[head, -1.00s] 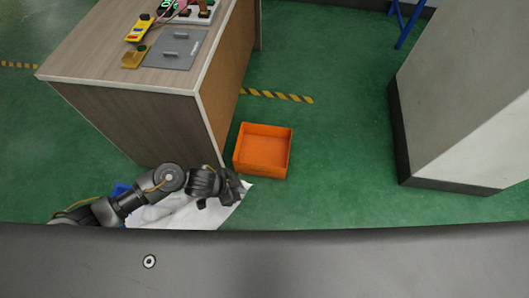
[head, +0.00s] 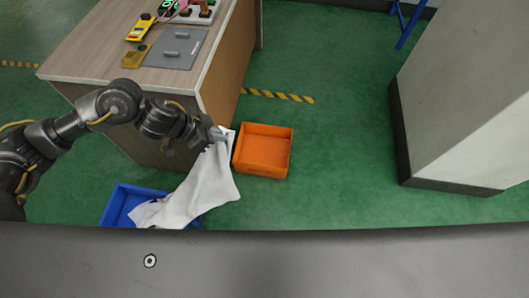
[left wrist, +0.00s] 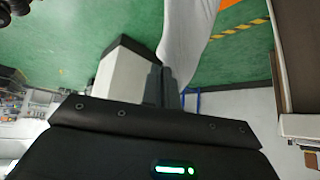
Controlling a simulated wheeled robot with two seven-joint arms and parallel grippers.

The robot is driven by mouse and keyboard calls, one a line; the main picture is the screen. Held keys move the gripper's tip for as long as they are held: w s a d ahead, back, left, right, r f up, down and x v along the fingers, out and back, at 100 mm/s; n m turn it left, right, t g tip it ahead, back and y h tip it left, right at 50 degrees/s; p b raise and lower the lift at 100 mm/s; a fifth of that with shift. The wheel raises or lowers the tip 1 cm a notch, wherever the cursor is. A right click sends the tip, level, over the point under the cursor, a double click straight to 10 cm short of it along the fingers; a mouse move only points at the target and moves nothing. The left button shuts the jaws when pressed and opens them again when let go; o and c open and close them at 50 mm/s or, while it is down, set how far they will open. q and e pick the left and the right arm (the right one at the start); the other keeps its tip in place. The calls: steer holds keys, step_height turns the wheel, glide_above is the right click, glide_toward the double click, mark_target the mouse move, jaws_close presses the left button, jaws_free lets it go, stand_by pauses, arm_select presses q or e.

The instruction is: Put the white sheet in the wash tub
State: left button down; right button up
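My left gripper (head: 217,136) is shut on the upper end of the white sheet (head: 208,187), beside the cabinet's corner. The sheet hangs from it in a long fold, and its lower end lies over the blue tub (head: 118,205) on the floor. In the left wrist view the sheet (left wrist: 187,35) stretches away from the gripper fingers (left wrist: 162,88). An orange tub (head: 263,152) stands empty on the floor just right of the gripper; I cannot tell which tub is the wash tub. My right gripper is in neither view.
A wooden cabinet (head: 150,120) with a grey panel (head: 176,48) and yellow fixtures on top stands left of the orange tub. A pale block with a dark base (head: 460,110) stands at the right. Green floor between is clear.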

arm_select(q)
steer(key=a+r+n+y, duration=0.1)
steer(key=a+r+n, duration=0.1)
steer(key=a+r, duration=0.7)
steer(key=shift+s+r+y, duration=0.4)
steer(key=shift+r, duration=1.55)
